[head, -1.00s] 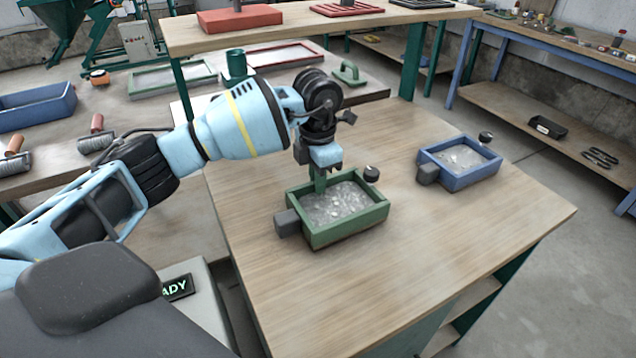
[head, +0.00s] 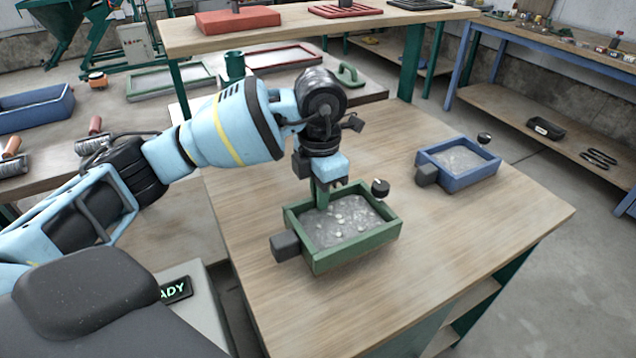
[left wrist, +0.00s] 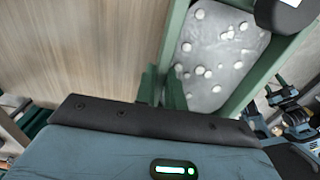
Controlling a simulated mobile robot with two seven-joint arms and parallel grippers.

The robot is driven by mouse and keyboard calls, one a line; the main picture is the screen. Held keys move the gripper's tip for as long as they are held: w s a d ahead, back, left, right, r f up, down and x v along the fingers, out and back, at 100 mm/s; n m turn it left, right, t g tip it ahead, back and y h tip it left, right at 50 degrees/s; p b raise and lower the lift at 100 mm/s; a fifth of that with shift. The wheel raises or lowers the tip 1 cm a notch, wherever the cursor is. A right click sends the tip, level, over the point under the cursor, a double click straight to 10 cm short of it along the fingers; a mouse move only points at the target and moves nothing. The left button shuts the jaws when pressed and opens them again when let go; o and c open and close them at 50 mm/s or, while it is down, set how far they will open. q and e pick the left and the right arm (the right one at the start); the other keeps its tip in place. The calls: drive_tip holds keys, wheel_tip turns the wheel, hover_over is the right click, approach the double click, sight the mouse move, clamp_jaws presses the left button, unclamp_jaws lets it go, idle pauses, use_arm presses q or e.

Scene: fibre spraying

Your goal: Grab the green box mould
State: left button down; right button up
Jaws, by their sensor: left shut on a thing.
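The green box mould (head: 358,248) is an open rectangular box with grey filling and pale round bits, with dark blocks at two opposite ends. My left gripper (head: 322,196) points down at its far-left wall and is shut on that wall. The mould appears raised a little above the wooden table. In the left wrist view, my left gripper's fingers (left wrist: 160,87) meet the edge of the green box mould (left wrist: 268,70); the exact contact is partly hidden. My right gripper is not seen in the head view.
A similar blue box mould (head: 473,178) sits on the table (head: 440,260) to the right. A raised wooden shelf (head: 290,38) with red items runs behind. A green trowel-like tool (head: 349,76) lies at the back. The front of the table is clear.

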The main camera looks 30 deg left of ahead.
use_arm(q)
drive_tip(key=r, duration=0.1)
hover_over(325, 248)
idle(0.7)
idle(0.5)
